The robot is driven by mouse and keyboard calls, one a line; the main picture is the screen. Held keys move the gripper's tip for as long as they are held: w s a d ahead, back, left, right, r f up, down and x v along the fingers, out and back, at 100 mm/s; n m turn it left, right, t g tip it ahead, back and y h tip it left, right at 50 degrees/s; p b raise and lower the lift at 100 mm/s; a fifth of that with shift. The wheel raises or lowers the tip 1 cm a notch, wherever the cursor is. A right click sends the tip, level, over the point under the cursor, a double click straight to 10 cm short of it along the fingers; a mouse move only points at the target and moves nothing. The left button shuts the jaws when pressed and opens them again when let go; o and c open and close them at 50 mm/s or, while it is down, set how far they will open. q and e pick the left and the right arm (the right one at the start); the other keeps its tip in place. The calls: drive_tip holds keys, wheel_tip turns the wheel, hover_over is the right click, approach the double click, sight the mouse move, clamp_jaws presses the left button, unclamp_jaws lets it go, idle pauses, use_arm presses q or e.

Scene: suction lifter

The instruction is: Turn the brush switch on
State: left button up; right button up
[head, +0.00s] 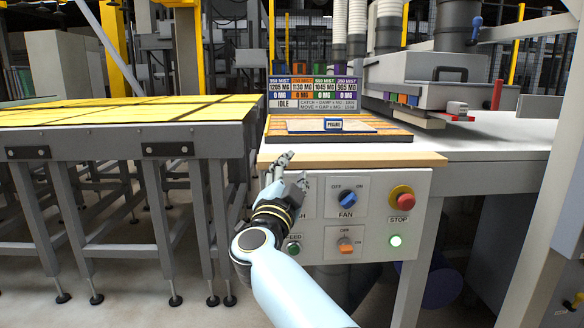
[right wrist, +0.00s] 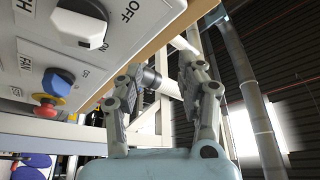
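The control panel (head: 372,220) is the white front below the bench edge. Its brush switch is hidden behind my right gripper (head: 292,168) in the head view; only the end of its label shows. My left gripper is not in view.
A green button (head: 293,248) is below my gripper. A wooden edge (head: 350,160) overhangs the panel. A yellow-topped table (head: 115,137) stands left.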

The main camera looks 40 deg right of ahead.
drive_tip(key=shift+r, duration=0.85)
drive_tip(key=shift+o, duration=2.2)
drive_tip(key=a+y, duration=0.1)
drive_tip(key=m+t+y, duration=0.1)
drive_tip(key=shift+a+f+y, duration=0.2)
drive_tip(key=shift+a+y, duration=0.1)
drive_tip(key=shift+a, duration=0.05)
drive_tip(key=s+a+f+y+p, duration=0.15)
drive_tip(key=s+f+y, duration=0.25)
drive_tip(key=s+f, duration=0.5)
drive_tip(key=shift+m, duration=0.4)
drive_tip(key=x, duration=0.3)
drive_tip(key=b+x, duration=0.1)
drive_tip(key=x, duration=0.6)
drive_tip(key=shift+w+a+r+b, duration=0.15)
drive_tip(key=shift+w+a+b, duration=0.1)
drive_tip(key=shift+w+b, duration=0.1)
